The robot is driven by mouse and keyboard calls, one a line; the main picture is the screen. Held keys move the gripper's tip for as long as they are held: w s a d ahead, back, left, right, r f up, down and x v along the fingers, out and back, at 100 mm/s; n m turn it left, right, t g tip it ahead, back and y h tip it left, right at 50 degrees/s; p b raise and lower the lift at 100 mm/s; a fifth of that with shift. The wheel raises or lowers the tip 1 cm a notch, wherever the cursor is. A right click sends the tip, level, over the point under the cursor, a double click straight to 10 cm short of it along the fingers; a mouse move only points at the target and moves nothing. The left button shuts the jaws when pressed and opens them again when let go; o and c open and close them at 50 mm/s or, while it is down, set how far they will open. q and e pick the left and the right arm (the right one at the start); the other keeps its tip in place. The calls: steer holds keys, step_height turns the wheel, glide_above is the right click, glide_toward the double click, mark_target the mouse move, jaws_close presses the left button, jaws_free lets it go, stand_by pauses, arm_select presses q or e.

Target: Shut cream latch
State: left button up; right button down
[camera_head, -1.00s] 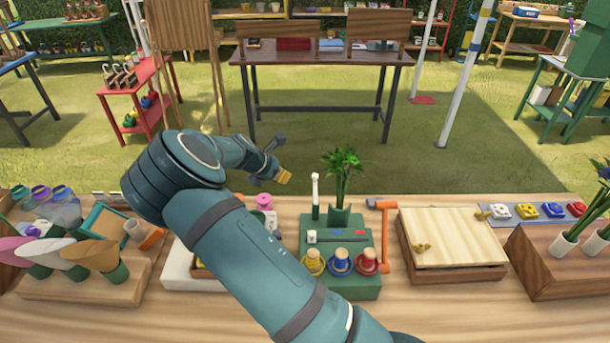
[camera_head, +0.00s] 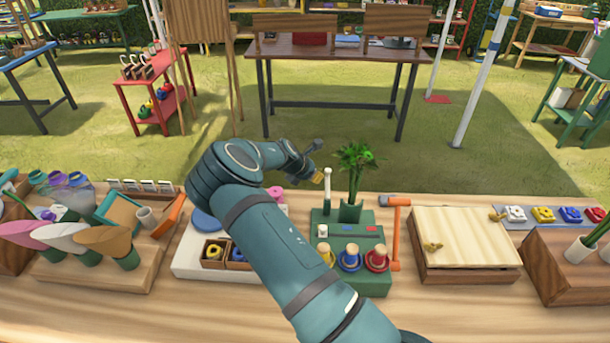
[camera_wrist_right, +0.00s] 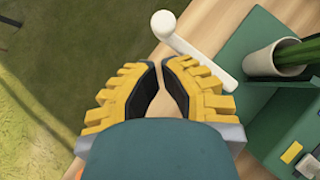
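A cream-white lever (camera_head: 327,188) stands upright at the back left of a green block (camera_head: 338,270), left of a potted plant. In the right wrist view the lever (camera_wrist_right: 200,58) runs from a rounded end down to the green block, just beyond my fingertips. My right gripper (camera_head: 318,176), with yellow fingers, is just left of the lever's upper part in the head view. In the wrist view my right gripper (camera_wrist_right: 160,66) has its fingertips almost together with nothing between them. Contact with the lever does not show. My left gripper is not in view.
The plant pot (camera_head: 351,212) stands close to the lever. Several ringed pegs (camera_head: 349,258) sit at the block's front. An orange-handled hammer (camera_head: 396,235) lies right of it, then a wooden box (camera_head: 464,262). Open grass lies behind the table.

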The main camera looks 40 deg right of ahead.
mark_target(327, 172)
steer(key=shift+w+d+f, duration=0.1)
steer(key=shift+d+f, duration=0.1)
steer(key=shift+d, duration=0.8)
steer(key=shift+d+m, duration=0.3)
steer(key=shift+m, duration=0.1)
steer(key=shift+s+d+m+g, duration=0.3)
steer(key=shift+d+m+g, duration=0.1)
steer(key=shift+m+g, duration=0.3)
steer(key=shift+s+d+m+g, duration=0.3)
steer(key=shift+d+m+g, duration=0.3)
steer(key=shift+m, duration=0.3)
steer(key=s+d+m+g+y+b, duration=0.3)
steer(key=s+m+g+y, duration=0.2)
steer(key=s+m, duration=0.3)
steer(key=m, duration=0.3)
steer(key=shift+m+g+y, duration=0.3)
